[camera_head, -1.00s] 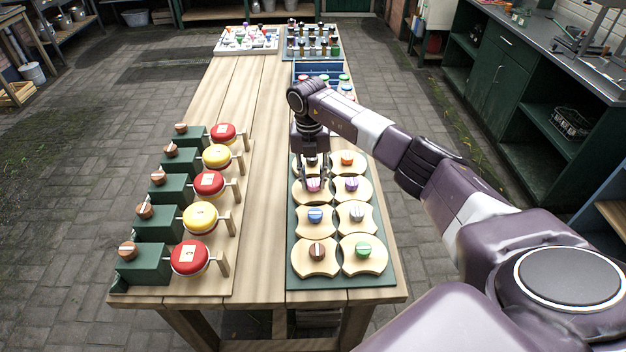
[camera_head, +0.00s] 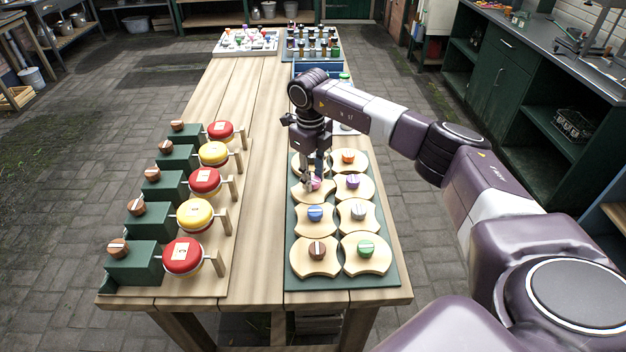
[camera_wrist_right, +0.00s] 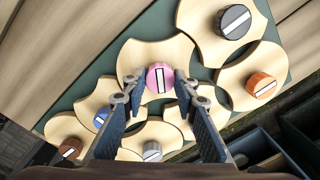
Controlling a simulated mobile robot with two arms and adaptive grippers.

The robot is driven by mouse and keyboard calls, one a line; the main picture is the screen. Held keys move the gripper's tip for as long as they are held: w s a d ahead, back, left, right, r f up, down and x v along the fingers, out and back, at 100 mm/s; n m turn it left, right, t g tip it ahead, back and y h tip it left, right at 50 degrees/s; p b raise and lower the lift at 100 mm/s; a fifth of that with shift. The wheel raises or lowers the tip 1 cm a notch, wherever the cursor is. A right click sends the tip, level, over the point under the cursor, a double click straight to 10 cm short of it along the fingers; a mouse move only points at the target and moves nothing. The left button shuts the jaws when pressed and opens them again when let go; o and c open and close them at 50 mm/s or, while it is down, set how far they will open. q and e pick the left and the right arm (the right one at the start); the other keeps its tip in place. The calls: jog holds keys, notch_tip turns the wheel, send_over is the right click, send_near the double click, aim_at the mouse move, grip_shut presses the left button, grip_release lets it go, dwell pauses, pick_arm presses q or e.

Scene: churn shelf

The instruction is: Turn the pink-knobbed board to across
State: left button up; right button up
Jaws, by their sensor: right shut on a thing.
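The pink-knobbed board (camera_head: 299,195) is a pale wooden plate with curved-in sides, second from the far end of the left column on a green base panel (camera_head: 294,281). It looks slightly skewed beside its neighbours. Its pink knob (camera_head: 317,184) has a white stripe. My right gripper (camera_head: 312,184) points down and is shut on this knob. In the right wrist view the two fingers (camera_wrist_right: 155,92) stand on either side of the pink knob (camera_wrist_right: 160,77), with the board (camera_wrist_right: 145,50) beneath. The fingers hide part of the board in the head view. My left gripper is not in view.
Close neighbours are the boards with the blue knob (camera_head: 315,213), purple knob (camera_head: 353,181) and orange knob (camera_head: 348,156). A dark-knobbed board (camera_wrist_right: 232,22) is partly hidden behind my gripper in the head view. Red and yellow discs (camera_head: 195,214) line the table's left side.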

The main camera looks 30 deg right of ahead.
aim_at(313, 181)
jog(key=n+b, duration=0.1)
jog(key=n, duration=0.2)
jog(key=shift+n, duration=0.3)
jog(key=shift+n+b, duration=0.45)
jog(key=shift+n, duration=1.05)
jog(key=shift+r, duration=0.1)
jog(key=o, duration=1.2)
jog(key=shift+c, duration=0.2)
jog(key=shift+r, duration=0.15)
notch_tip(313, 181, up, 12)
jog(key=shift+s+a+f, duration=0.15)
jog(key=shift+s+f, duration=0.05)
jog(key=shift+r, duration=0.1)
